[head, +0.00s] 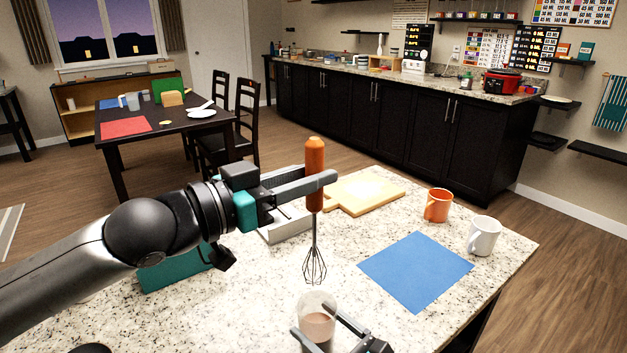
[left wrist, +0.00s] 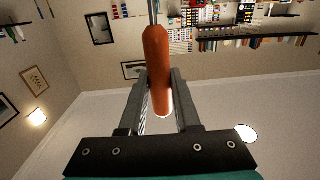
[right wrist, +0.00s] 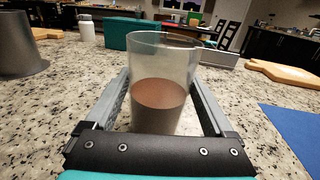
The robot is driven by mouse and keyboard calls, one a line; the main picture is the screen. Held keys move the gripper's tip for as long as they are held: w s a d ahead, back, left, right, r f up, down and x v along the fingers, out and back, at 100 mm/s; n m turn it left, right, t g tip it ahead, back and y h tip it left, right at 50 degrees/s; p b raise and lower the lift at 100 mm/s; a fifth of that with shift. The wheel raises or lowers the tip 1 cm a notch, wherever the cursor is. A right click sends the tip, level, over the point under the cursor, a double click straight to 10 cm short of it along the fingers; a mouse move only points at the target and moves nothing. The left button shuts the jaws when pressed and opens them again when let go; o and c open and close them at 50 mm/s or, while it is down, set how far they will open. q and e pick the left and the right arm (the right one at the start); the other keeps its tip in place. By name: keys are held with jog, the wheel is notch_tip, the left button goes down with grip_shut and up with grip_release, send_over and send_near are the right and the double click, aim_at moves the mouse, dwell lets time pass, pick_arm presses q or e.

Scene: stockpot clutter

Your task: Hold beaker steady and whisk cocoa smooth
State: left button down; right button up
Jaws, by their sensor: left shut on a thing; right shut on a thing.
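The whisk (head: 314,262) has an orange handle and hangs upright, wires down, from my left gripper (head: 320,180). That gripper is shut on the handle, which also shows between the fingers in the left wrist view (left wrist: 157,70). The clear beaker (head: 317,318) stands on the speckled counter with brown cocoa in its lower part. My right gripper (head: 335,328) is shut around the beaker, with one finger on each side in the right wrist view (right wrist: 162,110). The whisk's wires are above the beaker's rim in the head view, apart from the cocoa.
A blue mat (head: 415,270) lies right of the beaker. An orange mug (head: 438,206) and a white mug (head: 484,236) stand near the right edge. A wooden board (head: 365,193) lies behind. In the right wrist view, a grey pot (right wrist: 18,50) stands at left.

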jog(key=o, duration=1.4)
jog(key=shift+o, duration=0.2)
jog(key=shift+d, duration=0.1)
jog(key=v, duration=1.2)
